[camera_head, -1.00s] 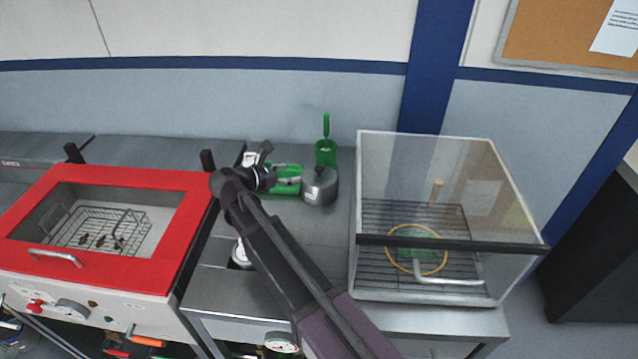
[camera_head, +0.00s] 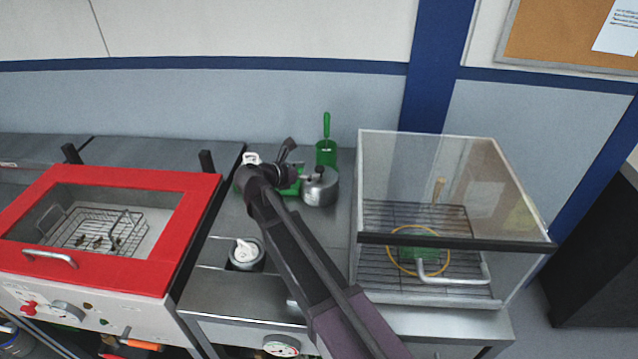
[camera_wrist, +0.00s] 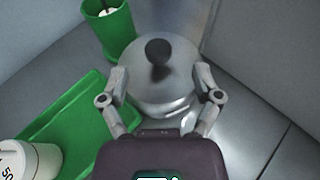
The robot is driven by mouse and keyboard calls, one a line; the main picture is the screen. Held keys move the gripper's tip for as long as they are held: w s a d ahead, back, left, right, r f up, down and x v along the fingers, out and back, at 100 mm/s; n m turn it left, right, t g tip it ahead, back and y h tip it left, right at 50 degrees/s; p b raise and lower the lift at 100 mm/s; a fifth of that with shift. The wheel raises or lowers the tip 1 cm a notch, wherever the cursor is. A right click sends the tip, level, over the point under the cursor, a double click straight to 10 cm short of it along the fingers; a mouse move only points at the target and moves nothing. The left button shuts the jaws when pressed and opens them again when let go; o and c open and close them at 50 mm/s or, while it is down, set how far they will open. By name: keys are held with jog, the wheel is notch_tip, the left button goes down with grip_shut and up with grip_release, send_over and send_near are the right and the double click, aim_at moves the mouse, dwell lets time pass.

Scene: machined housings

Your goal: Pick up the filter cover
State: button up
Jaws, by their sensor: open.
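The filter cover (camera_head: 321,188) appears to be the grey metal domed piece with a black knob on top, standing on the grey counter. In the wrist view the cover (camera_wrist: 160,88) is in the middle, just ahead of my gripper (camera_wrist: 161,74). The two fingers are spread wide, one to each side of the dome, and nothing is held. I cannot tell whether they touch it. In the head view my gripper (camera_head: 303,165) is at the cover's upper left, and my arm hides part of the area.
A green tray (camera_wrist: 75,130) with a white container (camera_wrist: 30,160) lies left of the cover. A green cup (camera_wrist: 108,28) stands close behind it. A clear glass-walled box (camera_head: 450,190) stands to the right. A red-framed unit (camera_head: 110,275) is at the left.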

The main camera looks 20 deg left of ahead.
aim_at(317, 169)
jog(key=shift+b+x, duration=0.85)
jog(key=shift+x, duration=1.65)
grip_shut()
